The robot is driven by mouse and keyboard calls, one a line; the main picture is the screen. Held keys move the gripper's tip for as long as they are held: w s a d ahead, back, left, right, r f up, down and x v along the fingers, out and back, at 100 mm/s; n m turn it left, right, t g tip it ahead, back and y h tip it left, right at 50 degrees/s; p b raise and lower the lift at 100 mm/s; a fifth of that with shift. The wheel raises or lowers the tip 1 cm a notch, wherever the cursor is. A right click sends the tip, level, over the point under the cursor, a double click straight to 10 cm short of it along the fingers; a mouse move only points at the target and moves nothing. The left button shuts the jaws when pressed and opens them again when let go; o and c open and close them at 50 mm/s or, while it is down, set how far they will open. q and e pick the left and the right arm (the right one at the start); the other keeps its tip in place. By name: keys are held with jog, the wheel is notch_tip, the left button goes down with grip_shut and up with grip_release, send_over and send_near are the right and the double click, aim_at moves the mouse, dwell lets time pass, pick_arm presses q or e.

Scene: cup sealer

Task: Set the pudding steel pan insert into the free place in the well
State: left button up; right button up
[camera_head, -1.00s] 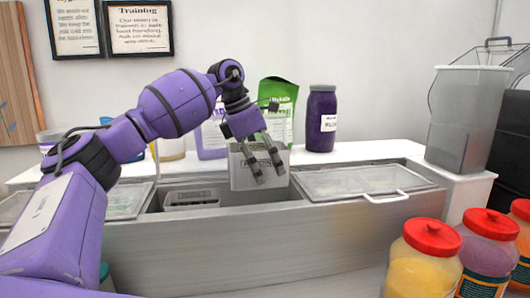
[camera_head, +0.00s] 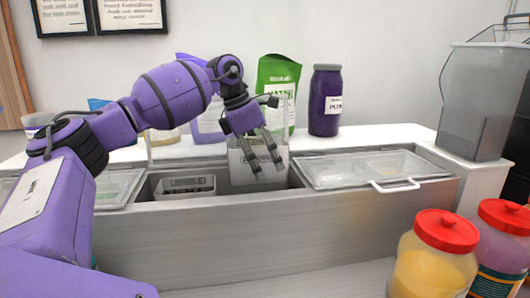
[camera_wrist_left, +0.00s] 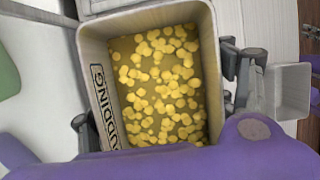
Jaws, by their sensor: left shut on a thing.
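The pudding steel pan insert (camera_head: 240,166) is a grey rectangular pan. My left gripper (camera_head: 262,166) is shut on the pan's wall. The pan hangs upright at the opening of the well (camera_head: 150,190), its lower part hidden behind the front edge. Another insert (camera_head: 186,193) sits in the well to its left. How deep the pan is in the well is hard to tell. My right gripper is not in view.
A clear lid with a handle (camera_head: 395,187) covers the counter right of the well. A green bag (camera_head: 277,80) and a purple jar (camera_head: 325,100) stand behind. Red-lidded jars (camera_head: 432,265) stand at the front right.

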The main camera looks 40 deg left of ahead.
pick_arm(q)
notch_tip(320, 180, down, 2)
jog(key=shift+f, duration=0.9)
notch_tip(320, 180, down, 2)
jog(key=shift+f+b, duration=0.1)
jog(key=shift+b, duration=0.3)
jog(key=shift+f, duration=1.8)
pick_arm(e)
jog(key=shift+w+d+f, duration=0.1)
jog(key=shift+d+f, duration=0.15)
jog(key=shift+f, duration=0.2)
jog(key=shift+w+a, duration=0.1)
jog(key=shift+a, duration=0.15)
pick_arm(q)
jog(key=shift+f, duration=0.2)
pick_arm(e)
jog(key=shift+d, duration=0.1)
